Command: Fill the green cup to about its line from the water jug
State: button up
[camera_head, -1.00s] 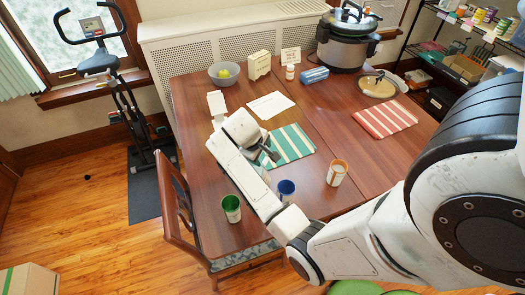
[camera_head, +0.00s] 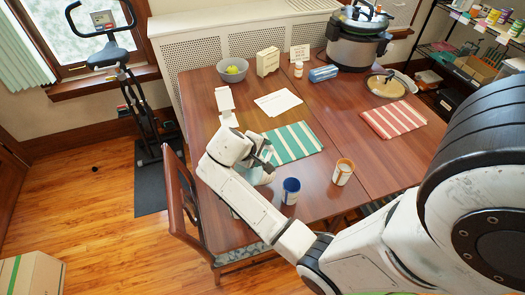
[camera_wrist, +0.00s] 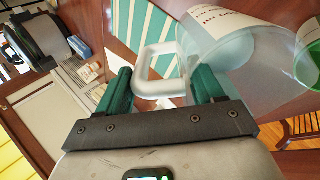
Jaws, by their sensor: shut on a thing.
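My gripper (camera_wrist: 160,88) is shut on the white handle of the clear water jug (camera_wrist: 250,62), which carries a white label with red print. In the head view my gripper (camera_head: 262,158) is over the near left part of the table, and the jug (camera_head: 258,176) shows only partly beside it. The green cup (camera_wrist: 308,68) shows at the right edge of the wrist view, close to the jug. My arm hides nearly all of it in the head view. The cup's line and the water level cannot be made out.
A blue cup (camera_head: 291,190) and an orange cup (camera_head: 342,172) stand right of the jug on the table (camera_head: 330,203). A green striped mat (camera_head: 296,143) lies behind them. A chair (camera_head: 184,205) stands at the left edge. A bowl (camera_head: 232,73) and a cooker (camera_head: 355,45) are farther back.

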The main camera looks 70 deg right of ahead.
jog(key=a+r+h, duration=0.1)
jog(key=a+r+h+b, duration=0.1)
jog(key=h, duration=0.1)
jog(key=w+a+r+g+h, duration=0.1)
jog(key=shift+a+h+b, duration=0.25)
jog(key=shift+h+b, duration=0.05)
dwell(0.5)
jog(key=shift+a, duration=0.1)
jog(key=shift+w+a+r+g+h, duration=0.15)
jog(key=shift+a+r+g+h, duration=0.15)
jog(key=shift+a+h, duration=0.25)
dwell(0.6)
jog(key=shift+d, duration=0.2)
dwell(0.7)
jog(key=shift+f, duration=0.1)
jog(key=shift+a, duration=0.1)
dwell(0.9)
jog(key=shift+p, duration=0.45)
dwell(0.4)
jog(key=shift+y, duration=0.25)
